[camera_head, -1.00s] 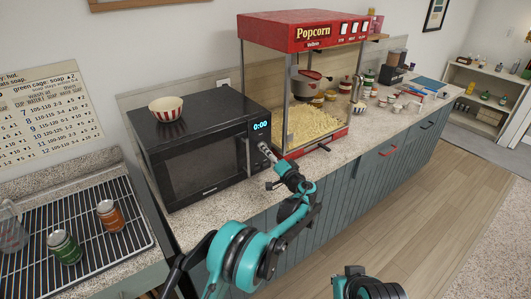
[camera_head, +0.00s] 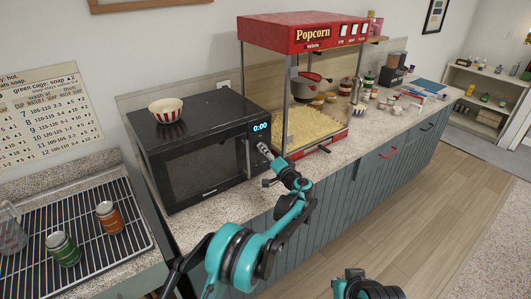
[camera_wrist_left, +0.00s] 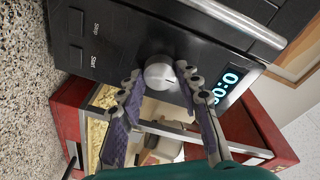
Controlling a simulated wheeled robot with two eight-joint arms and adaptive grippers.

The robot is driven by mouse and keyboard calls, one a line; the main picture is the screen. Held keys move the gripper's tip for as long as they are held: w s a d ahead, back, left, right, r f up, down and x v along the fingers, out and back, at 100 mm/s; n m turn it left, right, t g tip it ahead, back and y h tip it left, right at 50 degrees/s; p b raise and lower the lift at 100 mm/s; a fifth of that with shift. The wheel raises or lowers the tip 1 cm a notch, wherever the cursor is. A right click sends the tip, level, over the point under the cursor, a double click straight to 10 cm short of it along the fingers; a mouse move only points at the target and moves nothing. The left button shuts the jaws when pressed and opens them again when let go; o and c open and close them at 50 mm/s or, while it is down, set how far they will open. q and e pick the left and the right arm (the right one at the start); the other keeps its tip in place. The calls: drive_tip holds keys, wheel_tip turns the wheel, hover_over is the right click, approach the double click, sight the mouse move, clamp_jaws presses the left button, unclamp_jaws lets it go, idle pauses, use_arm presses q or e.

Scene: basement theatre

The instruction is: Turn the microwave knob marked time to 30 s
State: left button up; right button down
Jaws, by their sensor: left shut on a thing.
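The black microwave (camera_head: 205,168) stands on the counter, and its display (camera_head: 260,128) reads 0:00. In the left wrist view a round silver knob (camera_wrist_left: 159,73) sits on the control panel between the display (camera_wrist_left: 226,84) and the Stop and Start buttons (camera_wrist_left: 76,54). I cannot read a label on the knob. My left gripper (camera_head: 264,150) is at the panel below the display. In the left wrist view its two fingers (camera_wrist_left: 163,80) are on either side of the knob, shut on it. Part of my right arm (camera_head: 365,286) shows at the bottom edge; its fingers are unclear.
A striped bowl (camera_head: 166,110) sits on top of the microwave. A red popcorn machine (camera_head: 305,85) stands right beside it. Two jars (camera_head: 64,248) stand on a wire rack (camera_head: 95,222) at the left. Counter space in front of the microwave is narrow.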

use_arm(q)
drive_tip(key=shift+m+g, duration=0.5)
drive_tip(key=shift+m, duration=2.1)
drive_tip(key=o, duration=1.2)
drive_tip(key=shift+c, duration=0.2)
drive_tip(key=shift+s+d, duration=0.1)
drive_tip(key=v, duration=1.1)
drive_tip(key=shift+s, duration=0.4)
